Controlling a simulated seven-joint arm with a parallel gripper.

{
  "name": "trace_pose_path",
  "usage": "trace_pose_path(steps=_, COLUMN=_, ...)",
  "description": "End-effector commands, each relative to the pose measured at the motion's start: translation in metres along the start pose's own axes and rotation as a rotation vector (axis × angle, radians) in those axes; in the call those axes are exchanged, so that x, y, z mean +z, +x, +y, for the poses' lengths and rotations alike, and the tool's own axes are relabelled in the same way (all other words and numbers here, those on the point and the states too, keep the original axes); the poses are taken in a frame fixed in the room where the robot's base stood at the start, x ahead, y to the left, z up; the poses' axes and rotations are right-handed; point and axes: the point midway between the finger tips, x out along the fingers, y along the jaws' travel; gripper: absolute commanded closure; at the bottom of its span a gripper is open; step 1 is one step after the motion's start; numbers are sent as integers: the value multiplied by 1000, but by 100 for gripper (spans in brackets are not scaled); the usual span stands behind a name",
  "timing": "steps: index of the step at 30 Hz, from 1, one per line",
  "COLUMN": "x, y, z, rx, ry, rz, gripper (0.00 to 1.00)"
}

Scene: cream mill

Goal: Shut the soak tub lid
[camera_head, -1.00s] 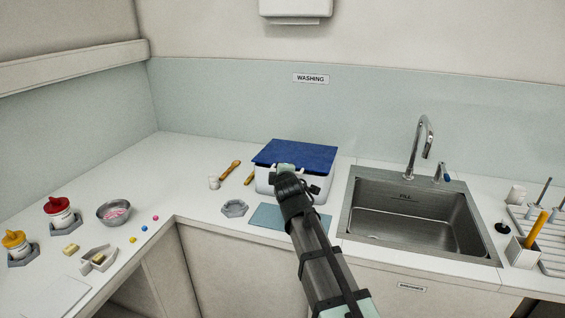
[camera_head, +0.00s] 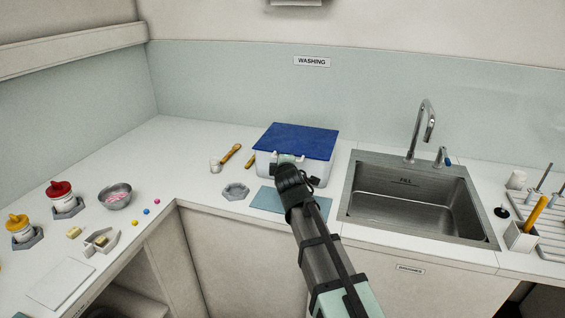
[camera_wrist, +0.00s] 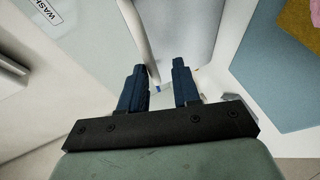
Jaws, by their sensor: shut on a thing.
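The soak tub (camera_head: 263,163) is a white box at the back of the counter, left of the sink. Its flat blue lid (camera_head: 297,139) lies over the top, and I see no clear gap under it. My gripper (camera_head: 287,160) is at the tub's front, just below the lid's front edge. In the wrist view my gripper (camera_wrist: 166,84) has its two dark fingers a little apart, shut on a small part at the tub's front. That part is mostly hidden, so I cannot tell exactly what it is.
A blue-grey mat (camera_head: 275,199) lies in front of the tub. A grey hexagonal holder (camera_head: 236,191) and a wooden-handled brush (camera_head: 230,154) lie to the left. The sink (camera_head: 410,205) is on the right. Bottles and a metal bowl (camera_head: 116,196) stand far left.

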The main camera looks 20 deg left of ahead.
Motion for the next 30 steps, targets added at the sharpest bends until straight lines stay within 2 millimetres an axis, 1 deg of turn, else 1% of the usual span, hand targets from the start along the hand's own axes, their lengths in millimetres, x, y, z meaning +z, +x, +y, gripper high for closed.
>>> trace_pose_path(steps=1, x=1, y=0, z=-2, rx=-6, ry=0, rz=-3, gripper=71)
trace_pose_path(steps=4, x=1, y=0, z=-1, rx=-4, ry=-1, rz=-3, gripper=62)
trace_pose_path(steps=10, x=1, y=0, z=1, rx=0, ry=-2, rz=-2, gripper=62)
trace_pose_path(steps=14, x=1, y=-5, z=1, rx=1, ry=-3, rz=-2, gripper=62)
trace_pose_path(steps=17, x=1, y=-15, z=0, rx=1, ry=-3, rz=-2, gripper=62)
trace_pose_path(steps=20, x=2, y=-32, z=0, rx=1, ry=-3, rz=-2, gripper=62)
trace_pose_path(steps=30, x=1, y=-98, z=0, rx=1, ry=-2, rz=-1, gripper=62)
